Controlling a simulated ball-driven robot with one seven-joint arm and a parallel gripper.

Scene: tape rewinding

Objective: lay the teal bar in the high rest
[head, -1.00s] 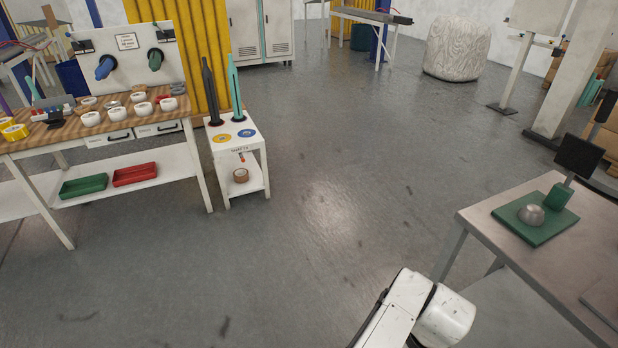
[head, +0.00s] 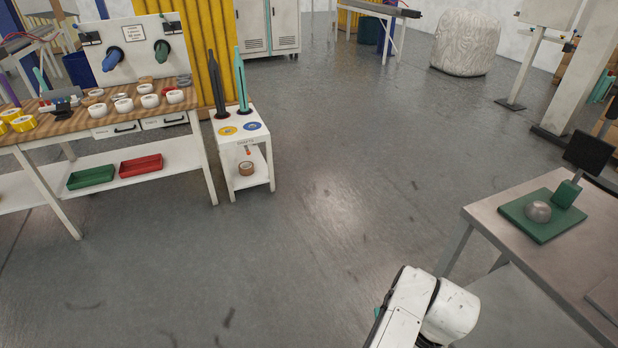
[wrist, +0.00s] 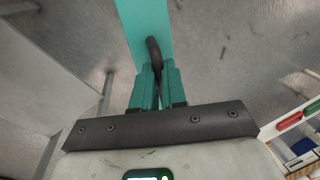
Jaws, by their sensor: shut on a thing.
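My gripper (wrist: 158,88) shows in the wrist view, its two teal fingers shut on a dark, curved handle (wrist: 154,52). The handle sits against a broad teal bar (wrist: 143,22), which runs out past the top edge of the picture. The bar's far end is out of view. In the head view my gripper is hidden behind my white arm at the bottom; a small teal sliver shows at the arm's left side. I cannot pick out the high rest for certain in either view.
A white stand (head: 250,127) holds an upright dark shaft (head: 217,85) and an upright teal shaft (head: 241,82). Left of it is a workbench (head: 70,125) with tape rolls. A metal table (head: 482,212) with a green plate (head: 520,222) stands right. Open floor lies between.

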